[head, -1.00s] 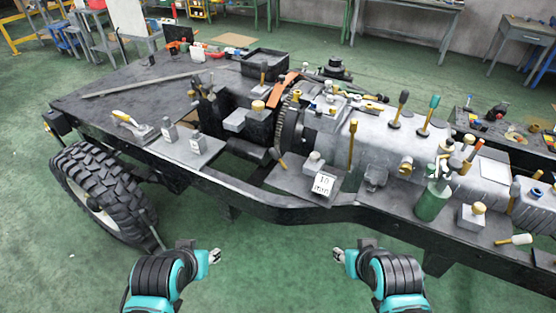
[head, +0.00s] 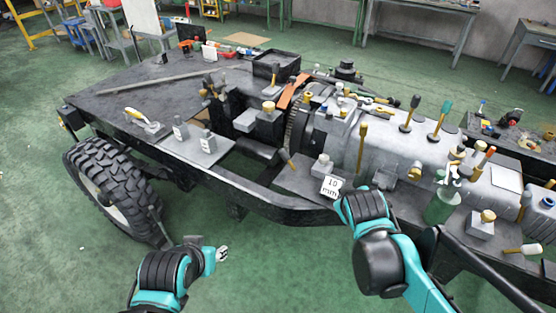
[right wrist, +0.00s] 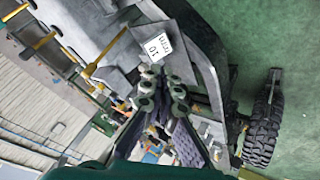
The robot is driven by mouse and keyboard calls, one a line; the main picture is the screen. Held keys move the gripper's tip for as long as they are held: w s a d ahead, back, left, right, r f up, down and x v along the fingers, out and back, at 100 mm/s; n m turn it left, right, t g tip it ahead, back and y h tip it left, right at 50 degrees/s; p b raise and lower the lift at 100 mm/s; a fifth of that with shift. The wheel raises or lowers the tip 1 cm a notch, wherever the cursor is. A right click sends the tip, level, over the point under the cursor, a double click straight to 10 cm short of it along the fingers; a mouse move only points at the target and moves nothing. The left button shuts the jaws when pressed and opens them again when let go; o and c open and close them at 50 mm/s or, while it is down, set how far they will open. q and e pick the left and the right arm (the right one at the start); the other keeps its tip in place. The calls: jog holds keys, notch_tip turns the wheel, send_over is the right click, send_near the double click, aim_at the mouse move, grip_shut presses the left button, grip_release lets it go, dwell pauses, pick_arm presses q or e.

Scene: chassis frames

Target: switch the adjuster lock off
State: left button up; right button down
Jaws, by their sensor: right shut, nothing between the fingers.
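No part is clearly marked as the adjuster lock, so I cannot tell which one it is. Candidates on the chassis frame (head: 290,212) include a yellow-handled lever on a grey base (head: 141,121), two small labelled grey boxes (head: 207,143) and several upright levers, one with a yellow shaft (head: 361,146). My right gripper (right wrist: 162,77) is shut and empty in the right wrist view, near the "10 mm" card. In the head view its fingers are mostly hidden by my arm. My left gripper (head: 221,254) is in front of the chassis, apart from it; its fingers are too small to judge.
The "10 mm" card (head: 331,186) stands on a plate beside the silver gearbox housing (head: 390,140). A green cylinder (head: 440,208) and a yellow-knobbed block (head: 481,224) are at the right. A large tyre (head: 112,190) is at the left. Green floor is clear in front.

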jog(key=w+a+n+t, duration=0.1)
jog(key=w+a+n, duration=0.15)
jog(key=w, duration=0.35)
jog(key=w+a+n+t, duration=0.1)
jog(key=w+a+n, duration=0.15)
jog(key=w, duration=0.35)
jog(key=n+t+p, duration=0.2)
jog(key=n, duration=0.6)
send_near(287, 159)
notch_tip(287, 159, up, 5)
jog(key=s+d, duration=0.2)
jog(key=s, duration=0.1)
jog(key=w+a+f+n+t, duration=0.2)
jog(key=a+f+n, duration=0.3)
jog(key=a+f, duration=0.3)
jog(key=shift+w+a+f+n, duration=0.3)
jog(key=shift+w+f, duration=0.15)
jog(key=shift+f, duration=0.35)
jog(key=a+b+x, duration=0.1)
jog(key=b+x, duration=0.2)
jog(key=x, duration=0.7)
jog(key=d, duration=0.1)
jog(key=d+r+b, duration=0.1)
jog(key=d+r, duration=0.1)
jog(key=shift+s+d+r, duration=0.25)
jog(key=shift+s+d, duration=0.1)
jog(key=shift+d, duration=0.05)
